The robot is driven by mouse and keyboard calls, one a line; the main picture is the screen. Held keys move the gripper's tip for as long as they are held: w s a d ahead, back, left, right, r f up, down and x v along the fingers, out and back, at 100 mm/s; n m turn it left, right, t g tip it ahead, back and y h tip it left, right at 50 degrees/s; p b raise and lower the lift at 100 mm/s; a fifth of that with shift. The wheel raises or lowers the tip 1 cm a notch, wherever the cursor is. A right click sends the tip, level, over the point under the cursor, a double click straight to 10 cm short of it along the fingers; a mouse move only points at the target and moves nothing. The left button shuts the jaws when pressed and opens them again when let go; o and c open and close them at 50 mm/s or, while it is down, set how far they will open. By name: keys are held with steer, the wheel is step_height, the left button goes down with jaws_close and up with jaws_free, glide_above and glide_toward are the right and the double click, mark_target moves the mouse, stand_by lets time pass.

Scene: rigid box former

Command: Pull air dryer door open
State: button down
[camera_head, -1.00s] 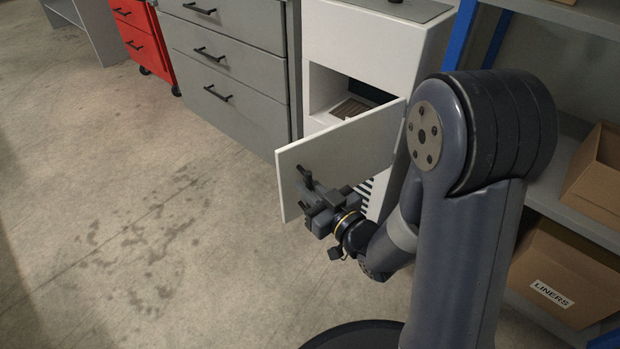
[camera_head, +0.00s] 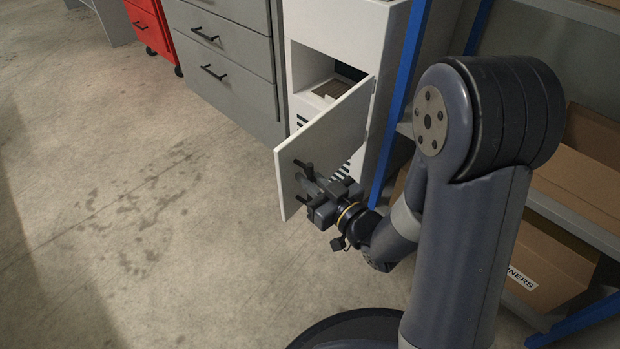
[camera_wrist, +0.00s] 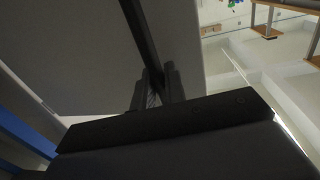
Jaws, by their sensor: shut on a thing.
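The air dryer (camera_head: 384,32) is a white cabinet with an open square compartment near its top and dark vent slots lower down. Its white door (camera_head: 335,128) is hinged on the right and stands swung well out from the front. My gripper (camera_head: 308,183) is at the door's outer face, shut on the dark bar handle (camera_head: 303,167). In the wrist view the fingers close around the dark handle bar (camera_wrist: 139,42), with the grey door panel (camera_wrist: 65,50) behind. The fingers hide part of the handle.
A grey drawer cabinet (camera_head: 225,45) and a red one (camera_head: 146,20) stand left of the dryer. A blue-posted shelf (camera_head: 398,100) with cardboard boxes (camera_head: 545,265) is close on the right. The concrete floor (camera_head: 130,220) in front and left is clear.

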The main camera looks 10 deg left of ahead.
steer(key=c, duration=1.6)
jaws_free()
steer(key=shift+o, duration=0.2)
steer(key=p+v, duration=0.1)
steer(key=v, duration=0.9)
steer(key=shift+s+d, duration=0.3)
steer(key=shift+b+x, duration=0.5)
steer(key=shift+x, duration=4.95)
steer(key=shift+d, duration=0.1)
